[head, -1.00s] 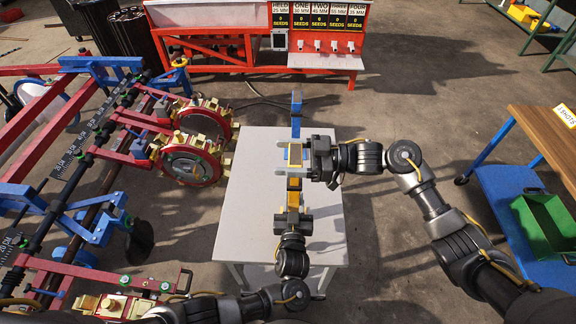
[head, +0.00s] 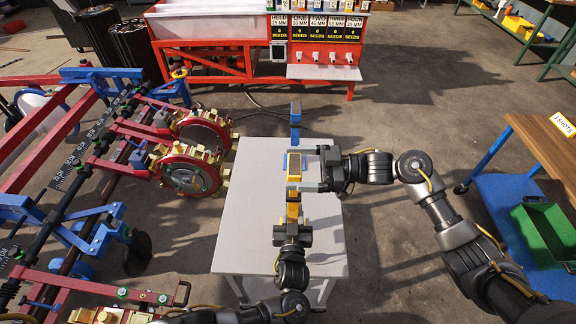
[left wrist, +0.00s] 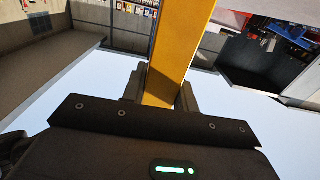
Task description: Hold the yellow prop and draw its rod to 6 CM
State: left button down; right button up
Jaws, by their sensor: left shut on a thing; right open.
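The yellow prop (head: 294,166) stretches away from me above the pale table, with blue parts (head: 295,112) at its far end. My left gripper (head: 292,224) is shut on its near yellow end. The left wrist view shows the yellow bar (left wrist: 182,45) between the left fingers. My right gripper (head: 308,169) is open at the prop's right side, its fingers pointing left toward the yellow block. I cannot tell whether they touch it. No scale on the rod is readable, so its drawn length cannot be told.
The pale table (head: 245,215) is otherwise bare. A red planter frame with round wheels (head: 190,170) stands close on the left. A red seed stand (head: 325,72) is behind. A blue cart with a green bin (head: 545,235) is on the right.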

jog(key=d, duration=0.9)
jog(key=shift+d, duration=0.25)
dwell(0.8)
pick_arm(q)
jog(key=shift+c, duration=2)
grip_release()
jog(key=shift+s, duration=0.1)
jog(key=shift+s+p, duration=0.55)
jog(key=shift+s, duration=0.75)
jog(key=s+p, duration=0.1)
jog(key=s, duration=0.5)
jog(key=shift+s, duration=0.15)
pick_arm(e)
jog(key=shift+r, duration=1.3)
